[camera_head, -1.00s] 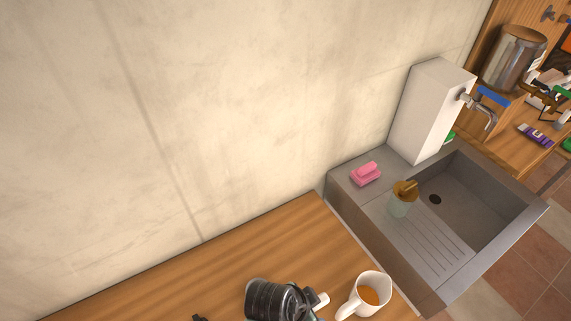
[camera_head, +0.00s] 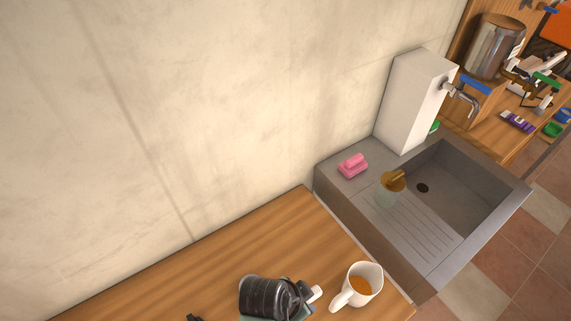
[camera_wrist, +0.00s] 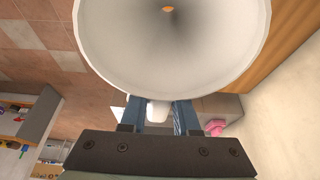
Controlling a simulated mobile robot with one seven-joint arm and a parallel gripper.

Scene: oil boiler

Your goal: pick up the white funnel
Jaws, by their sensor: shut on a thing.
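The white funnel (camera_wrist: 215,60) fills the top of the wrist view, its wide round bowl facing the camera with a small hole near the top edge. My gripper (camera_wrist: 160,112) is shut on the funnel, with a narrow white part of it between the two blue-grey fingers. The funnel is held up off any surface in the wrist view.
Tiled floor lies at right.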

